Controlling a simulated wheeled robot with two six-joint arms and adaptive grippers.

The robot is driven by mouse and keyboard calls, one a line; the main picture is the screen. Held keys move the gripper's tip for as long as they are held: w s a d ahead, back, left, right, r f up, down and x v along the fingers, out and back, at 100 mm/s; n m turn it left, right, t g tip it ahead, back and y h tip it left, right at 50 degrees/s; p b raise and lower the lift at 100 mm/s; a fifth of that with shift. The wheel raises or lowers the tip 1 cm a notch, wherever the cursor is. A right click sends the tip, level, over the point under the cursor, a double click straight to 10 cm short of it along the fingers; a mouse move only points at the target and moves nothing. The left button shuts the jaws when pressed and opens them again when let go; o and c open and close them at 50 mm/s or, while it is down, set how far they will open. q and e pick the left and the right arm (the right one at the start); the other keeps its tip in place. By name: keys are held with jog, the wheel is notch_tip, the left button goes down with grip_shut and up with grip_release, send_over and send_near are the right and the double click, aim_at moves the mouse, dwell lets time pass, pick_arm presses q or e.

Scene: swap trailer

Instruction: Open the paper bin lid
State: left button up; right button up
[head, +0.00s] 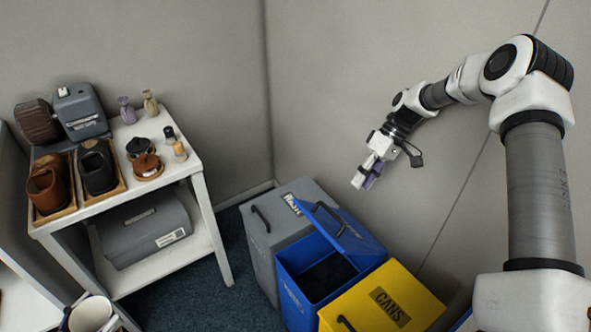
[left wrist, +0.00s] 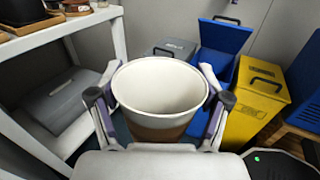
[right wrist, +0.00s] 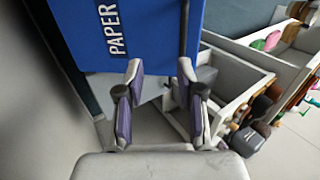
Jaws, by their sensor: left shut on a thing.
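The blue paper bin (head: 312,285) stands between a grey bin and a yellow bin. Its lid (head: 350,235) is raised and tilted, so the dark inside shows. In the right wrist view the lid (right wrist: 130,30) fills the top, with the word PAPER and a dark bar handle. My right gripper (head: 365,182) is up by the wall, above and right of the lid, apart from it. Its fingers are spread and empty in the right wrist view (right wrist: 160,85). My left gripper (left wrist: 160,78) is shut on a white and brown cup (left wrist: 158,128), low at the left in the head view.
The grey bin (head: 262,235) has its lid closed. The yellow CANS bin (head: 400,300) is closed too. A white shelf (head: 205,215) at the left carries shoes, small bottles and pots, with a grey box (head: 145,228) below. Carpet is clear between shelf and bins.

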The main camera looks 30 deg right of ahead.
notch_tip(320, 180, up, 7)
jog(key=shift+s, duration=0.15)
jog(key=shift+a, duration=0.1)
pick_arm(q)
jog(key=shift+r, duration=0.15)
